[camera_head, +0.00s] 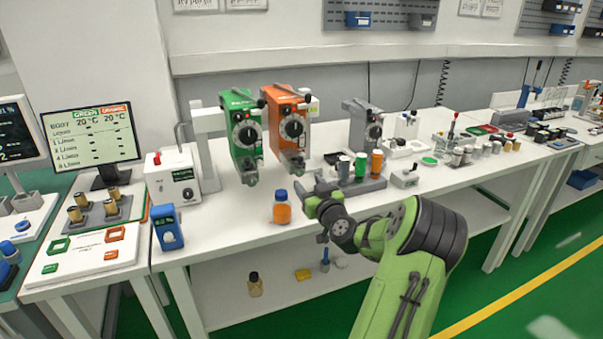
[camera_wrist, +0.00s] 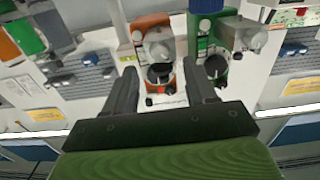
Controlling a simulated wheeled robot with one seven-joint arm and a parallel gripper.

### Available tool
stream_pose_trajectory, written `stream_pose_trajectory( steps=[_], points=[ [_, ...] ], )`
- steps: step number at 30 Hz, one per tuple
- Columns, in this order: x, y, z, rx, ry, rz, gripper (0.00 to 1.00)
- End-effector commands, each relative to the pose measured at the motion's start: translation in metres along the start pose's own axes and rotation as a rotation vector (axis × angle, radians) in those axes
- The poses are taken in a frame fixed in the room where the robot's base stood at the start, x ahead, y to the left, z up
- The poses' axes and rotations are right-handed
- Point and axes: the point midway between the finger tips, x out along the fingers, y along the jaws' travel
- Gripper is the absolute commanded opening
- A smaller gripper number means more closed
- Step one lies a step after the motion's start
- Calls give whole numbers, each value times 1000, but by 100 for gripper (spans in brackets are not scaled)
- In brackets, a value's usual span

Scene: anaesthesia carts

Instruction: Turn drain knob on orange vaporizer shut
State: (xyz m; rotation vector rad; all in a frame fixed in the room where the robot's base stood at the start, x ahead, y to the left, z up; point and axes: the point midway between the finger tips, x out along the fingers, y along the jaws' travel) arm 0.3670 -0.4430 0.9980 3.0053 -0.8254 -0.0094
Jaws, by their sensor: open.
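The orange vaporizer (camera_head: 284,104) stands on the white bench beside the green vaporizer (camera_head: 242,125). Its front has a large black dial (camera_head: 292,127), with grey fittings below. My gripper (camera_head: 308,190) is in front of and below it, apart from it. In the wrist view my gripper (camera_wrist: 163,84) is open and empty, its two dark fingers spread. Between and beyond them are the orange vaporizer (camera_wrist: 151,22) and its grey and black round fittings (camera_wrist: 159,52). I cannot tell for certain which of these is the drain knob or how it is turned.
An orange bottle with a blue cap (camera_head: 282,212) stands at the bench front, left of my gripper. A grey rack with green and orange containers (camera_head: 360,186) is close on its right. A grey vaporizer (camera_head: 357,122) stands further right.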

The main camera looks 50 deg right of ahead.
Motion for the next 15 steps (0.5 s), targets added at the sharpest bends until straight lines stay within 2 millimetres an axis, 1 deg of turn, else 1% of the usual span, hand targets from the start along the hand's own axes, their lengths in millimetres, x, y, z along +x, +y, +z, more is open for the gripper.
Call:
stream_pose_trajectory(
  steps=[1, 3, 6, 9, 15],
  points=[
    [13, -1, -2, 1, 2, -3, 56],
    [28, -1, -1, 1, 2, -1, 56],
    [44, 0, 0, 1, 1, -1, 56],
    [52, 0, 0, 2, 0, 0, 56],
    [55, 0, 1, 1, -1, 1, 56]
  ],
)
